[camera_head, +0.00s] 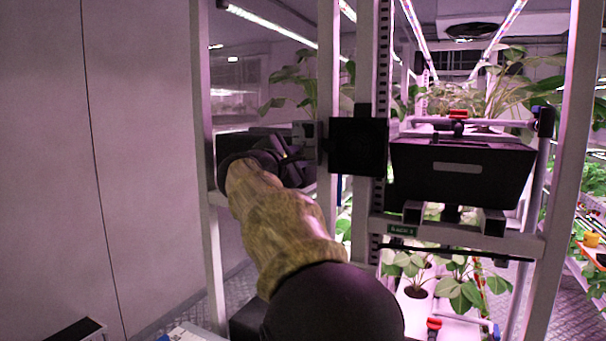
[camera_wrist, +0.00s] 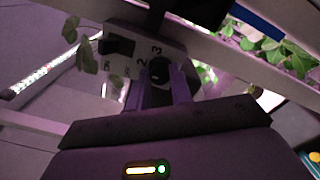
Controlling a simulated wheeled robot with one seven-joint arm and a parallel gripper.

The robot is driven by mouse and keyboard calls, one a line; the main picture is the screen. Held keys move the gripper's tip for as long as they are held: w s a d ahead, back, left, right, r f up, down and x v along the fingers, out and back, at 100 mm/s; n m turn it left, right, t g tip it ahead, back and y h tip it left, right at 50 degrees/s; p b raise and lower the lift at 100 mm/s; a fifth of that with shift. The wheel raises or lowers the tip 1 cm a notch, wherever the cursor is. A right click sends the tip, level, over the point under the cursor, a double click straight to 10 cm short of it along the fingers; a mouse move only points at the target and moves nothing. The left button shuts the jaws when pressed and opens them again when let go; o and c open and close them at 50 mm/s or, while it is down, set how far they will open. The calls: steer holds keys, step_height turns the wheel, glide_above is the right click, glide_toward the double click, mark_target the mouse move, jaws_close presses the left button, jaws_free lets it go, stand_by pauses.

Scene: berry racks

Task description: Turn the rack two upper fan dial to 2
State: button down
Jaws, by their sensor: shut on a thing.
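A light control box (camera_wrist: 178,60) shows in the wrist view, with a round dark dial (camera_wrist: 158,72) on its face. The printed numbers 2 and 3 stand beside the dial, and a black switch (camera_wrist: 118,46) sits further left. My gripper (camera_wrist: 163,84) is shut on the dial, one finger on each side of it. The dial's pointer is too dark to read. In the head view my gripper (camera_head: 298,160) reaches to the small grey box (camera_head: 303,131) beside the white rack post; my wrist partly hides the area, and the dial face cannot be seen there.
A black box (camera_head: 358,147) is fixed on the rack post right of my gripper. A plain wall (camera_head: 90,150) fills the left side.

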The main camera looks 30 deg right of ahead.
steer(key=shift+f+m+b, duration=0.2)
steer(key=shift+m+b, duration=0.35)
steer(key=shift+m, duration=0.05)
steer(key=shift+r, duration=0.1)
steer(key=c, duration=1.3)
jaws_free()
steer(key=shift+a, duration=0.2)
steer(key=shift+o, duration=0.2)
steer(key=shift+d, duration=0.15)
steer(key=b+v, duration=0.5)
steer(key=v, duration=1.2)
steer(key=shift+a+b, duration=0.2)
steer(key=shift+b, duration=0.1)
